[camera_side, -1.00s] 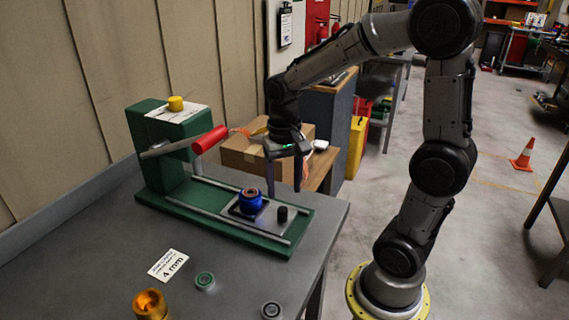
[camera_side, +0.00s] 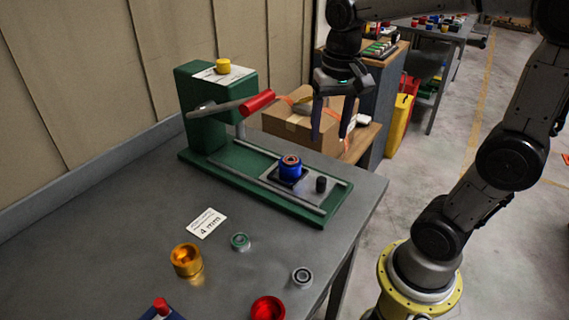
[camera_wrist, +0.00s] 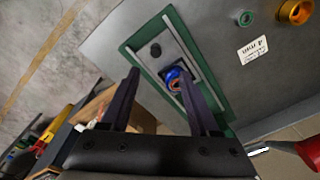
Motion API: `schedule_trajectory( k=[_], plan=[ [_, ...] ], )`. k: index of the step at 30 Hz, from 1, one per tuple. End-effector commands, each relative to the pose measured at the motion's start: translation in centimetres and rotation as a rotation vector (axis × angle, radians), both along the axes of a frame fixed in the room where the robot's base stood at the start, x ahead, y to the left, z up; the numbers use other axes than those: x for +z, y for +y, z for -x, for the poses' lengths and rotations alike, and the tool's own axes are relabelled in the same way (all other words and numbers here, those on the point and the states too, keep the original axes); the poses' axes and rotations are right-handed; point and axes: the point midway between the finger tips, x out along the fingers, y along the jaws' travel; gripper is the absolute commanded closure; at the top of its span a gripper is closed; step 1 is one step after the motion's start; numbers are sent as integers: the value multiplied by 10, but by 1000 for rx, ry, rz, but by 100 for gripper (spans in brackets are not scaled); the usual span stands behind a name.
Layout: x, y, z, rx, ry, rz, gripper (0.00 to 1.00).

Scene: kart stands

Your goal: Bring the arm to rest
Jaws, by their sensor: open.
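My gripper (camera_side: 330,140) is open and empty. In the side view it hangs with its fingers pointing down, above and behind the right end of a green press (camera_side: 333,207). In the wrist view my gripper (camera_wrist: 160,75) has its two dark fingers spread, with nothing held between them. A blue round part (camera_side: 290,168) with a ringed top sits on a small plate on the press base, apart from the fingers. The blue part also shows in the wrist view (camera_wrist: 172,74), partly between the fingers.
The press has a red-handled lever (camera_side: 257,102) and a yellow knob (camera_side: 223,65). A black peg (camera_side: 321,184) stands beside the blue part. A gold cup (camera_side: 186,260), green ring (camera_side: 240,241), grey ring (camera_side: 302,276) and red cup (camera_side: 268,309) are on the table. A cardboard box (camera_side: 290,123) is behind.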

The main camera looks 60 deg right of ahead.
Motion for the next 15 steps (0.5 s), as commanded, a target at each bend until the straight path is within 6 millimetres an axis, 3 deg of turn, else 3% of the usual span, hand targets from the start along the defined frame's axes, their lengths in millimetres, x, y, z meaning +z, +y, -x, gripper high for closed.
schedule_trajectory(
  k=[3, 6, 10, 15],
  plan=[
    [15, 21, 28, 93, -101, 21, 38],
    [18, 36, 53, 217, -194, 46, 38],
    [10, 48, 81, 394, -299, 87, 38],
    [-8, 54, 101, 601, -387, 150, 38]
  ],
)
